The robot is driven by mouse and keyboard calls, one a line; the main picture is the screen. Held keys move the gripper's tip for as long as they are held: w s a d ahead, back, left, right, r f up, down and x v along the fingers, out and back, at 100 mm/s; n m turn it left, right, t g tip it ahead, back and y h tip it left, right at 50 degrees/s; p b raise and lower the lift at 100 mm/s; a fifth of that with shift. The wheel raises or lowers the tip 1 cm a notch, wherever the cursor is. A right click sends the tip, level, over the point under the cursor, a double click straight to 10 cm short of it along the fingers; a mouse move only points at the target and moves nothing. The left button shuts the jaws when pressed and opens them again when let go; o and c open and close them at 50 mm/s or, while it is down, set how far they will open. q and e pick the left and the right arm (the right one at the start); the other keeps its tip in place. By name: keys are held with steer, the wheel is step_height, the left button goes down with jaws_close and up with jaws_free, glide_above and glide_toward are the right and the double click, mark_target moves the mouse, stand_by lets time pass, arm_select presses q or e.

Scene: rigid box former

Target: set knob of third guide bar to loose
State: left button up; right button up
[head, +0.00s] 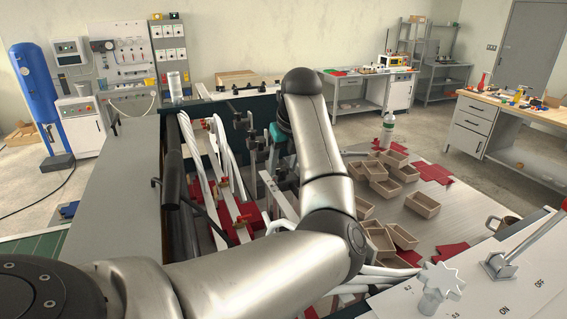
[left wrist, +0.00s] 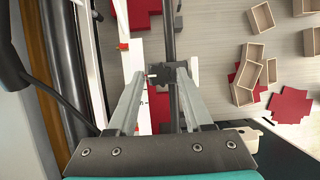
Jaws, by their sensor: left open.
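In the left wrist view, my left gripper (left wrist: 162,82) is open, its two grey fingers pointing away from the camera. A small black knob (left wrist: 157,74) on a dark bar (left wrist: 170,35) shows between the fingertips. I cannot tell whether the fingers touch it. In the head view, the teal part of my left gripper (head: 275,131) shows beside my forearm, among black bar fittings (head: 241,121); its fingertips are mostly hidden. Which bar is the third, and the knob's setting, cannot be told. My right gripper is not in view.
White rails (head: 231,165) with red parts run close to the left of the gripper. A grey side panel (head: 115,185) stands at left, and a star-shaped knob (head: 440,281) at front right.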

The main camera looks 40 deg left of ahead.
arm_select(q)
steer(key=shift+c, duration=0.3)
jaws_close()
steer(key=shift+w+n+g+b, duration=0.15)
steer(key=shift+n+g+b, duration=0.25)
steer(key=shift+n+b, duration=0.65)
steer(key=n+g, duration=0.1)
steer(key=n, duration=0.2)
steer(key=shift+w+y, duration=0.15)
steer(key=shift+y, duration=0.15)
steer(key=shift+r+n+g, duration=0.1)
steer(key=shift+n+g, duration=0.3)
steer(key=shift+n, duration=0.45)
steer(key=shift+w+n+g, duration=0.1)
steer(key=shift+n+g, duration=0.2)
steer(key=shift+n, duration=0.6)
steer(key=shift+w+a+n+g+h+p, duration=0.1)
steer(key=shift+n+g+h+p, duration=0.3)
steer(key=shift+n, duration=0.5)
steer(key=shift+w+n+g+h+p, duration=0.1)
steer(key=shift+n+g+p, duration=0.1)
steer(key=shift+n+p, duration=0.55)
steer(key=shift+n, duration=0.45)
